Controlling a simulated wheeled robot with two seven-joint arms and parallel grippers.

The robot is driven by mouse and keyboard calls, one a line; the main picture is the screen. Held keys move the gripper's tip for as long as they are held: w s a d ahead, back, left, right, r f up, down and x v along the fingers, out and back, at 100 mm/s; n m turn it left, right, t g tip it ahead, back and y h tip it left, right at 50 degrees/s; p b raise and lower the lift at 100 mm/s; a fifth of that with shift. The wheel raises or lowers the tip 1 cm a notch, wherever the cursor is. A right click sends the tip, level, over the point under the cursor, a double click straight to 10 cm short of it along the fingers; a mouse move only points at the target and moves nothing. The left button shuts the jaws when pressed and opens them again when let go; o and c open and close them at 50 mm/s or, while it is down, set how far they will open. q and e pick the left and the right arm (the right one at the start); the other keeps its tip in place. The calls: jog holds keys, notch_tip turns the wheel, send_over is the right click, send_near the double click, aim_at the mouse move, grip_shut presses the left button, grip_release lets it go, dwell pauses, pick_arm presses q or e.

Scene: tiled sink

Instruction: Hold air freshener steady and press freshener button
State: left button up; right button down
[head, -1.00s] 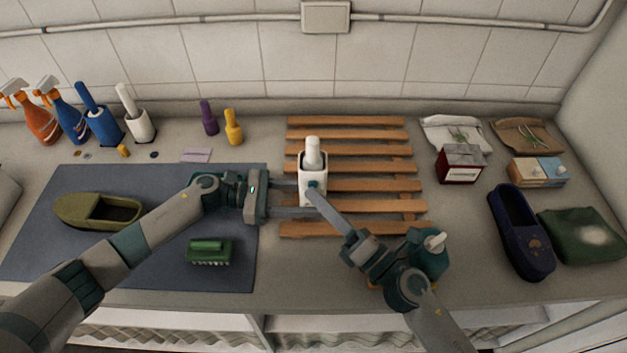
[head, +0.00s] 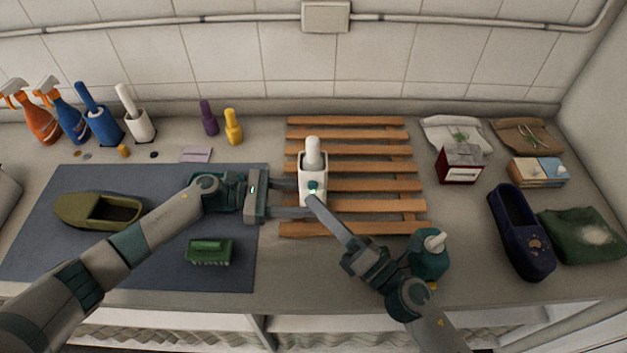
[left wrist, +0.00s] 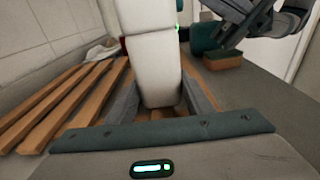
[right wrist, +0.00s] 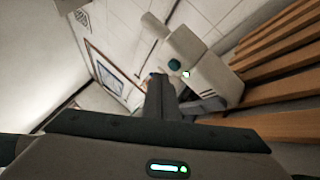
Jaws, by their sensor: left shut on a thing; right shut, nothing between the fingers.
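The air freshener (head: 313,164) is a white upright body with a rounded white top, standing over the wooden slats. My left gripper (head: 304,199) is shut on its sides; the left wrist view shows the white body (left wrist: 153,65) between the fingers. The teal button (head: 313,185) is on its front face. In the right wrist view the button (right wrist: 174,66) shows clear of my fingers, with a small lit green light (right wrist: 186,74) beside it. My right gripper (head: 312,202) is shut and empty, its tip just in front of and below the button.
The wooden slatted rack (head: 375,185) lies under and around the freshener. A teal bottle (head: 429,260) stands close to my right wrist. A green brush (head: 209,251) and an olive shoe-shaped thing (head: 98,211) lie on the blue mat (head: 150,275). Boxes and a navy shoe-shaped thing (head: 520,235) are at right.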

jog(key=s, duration=0.5)
dwell(0.3)
pick_arm(q)
jog(key=o, duration=0.9)
jog(key=shift+a, duration=0.1)
jog(key=a, duration=0.8)
jog(key=a+r, duration=0.1)
jog(key=a, duration=0.2)
jog(key=shift+a, duration=0.4)
jog(key=shift+r, duration=0.1)
